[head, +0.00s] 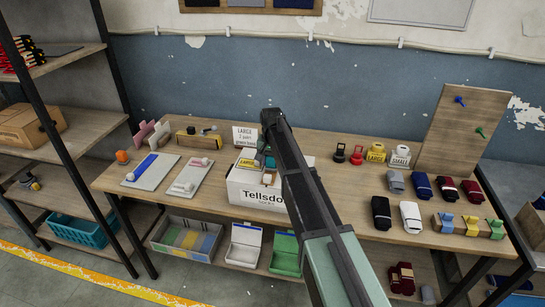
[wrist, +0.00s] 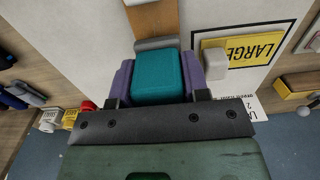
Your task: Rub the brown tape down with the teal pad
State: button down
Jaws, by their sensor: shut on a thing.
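My gripper (wrist: 160,76) has purple fingers, closed on both sides of the teal pad (wrist: 157,75) in the wrist view. A strip of brown tape (wrist: 158,18) runs on the white box's top surface just beyond the pad, in line with it. A grey edge lies between pad and tape. The pad hides what is under it, so I cannot tell if it touches the tape. In the head view the white box (head: 250,196), lettered "Tellsdo", stands on the bench, with my arm across its right part.
A yellow LARGE label (wrist: 252,50) with a pale block on it lies right of the pad. Grey boards (head: 150,171) lie on the bench (head: 330,222) at left. Several folded socks (head: 410,214) lie at right, near a leaning wooden board (head: 455,135).

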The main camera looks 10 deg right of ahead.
jog(key=shift+s+a, duration=0.25)
jog(key=shift+s, duration=0.35)
jog(key=shift+s+a, duration=0.25)
jog(key=shift+s, duration=0.35)
jog(key=shift+w+d, duration=1)
jog(key=shift+w, duration=1.2)
jog(key=shift+w+d, duration=0.95)
jog(key=shift+w, duration=1.2)
jog(key=shift+w+d, duration=1)
jog(key=shift+w, duration=1.2)
jog(key=shift+s+a, duration=0.95)
jog(key=shift+s, duration=1.2)
jog(key=shift+s+a, duration=1)
jog(key=shift+s, duration=1.1)
jog(key=shift+s+a, duration=0.95)
jog(key=shift+s, duration=1.2)
jog(key=shift+w+d, duration=0.95)
jog(key=shift+w, duration=1.15)
jog(key=shift+w+d, duration=0.95)
jog(key=shift+w, duration=1.15)
jog(key=shift+w+d, duration=0.95)
jog(key=shift+w, duration=1.15)
jog(key=shift+w+d+r, duration=0.15)
jog(key=shift+w, duration=0.1)
notch_tip(320, 180, up, 7)
jog(key=p, duration=0.7)
jog(key=shift+s, duration=0.1)
notch_tip(320, 180, down, 6)
jog(key=b, duration=0.5)
jog(key=shift+b, duration=0.3)
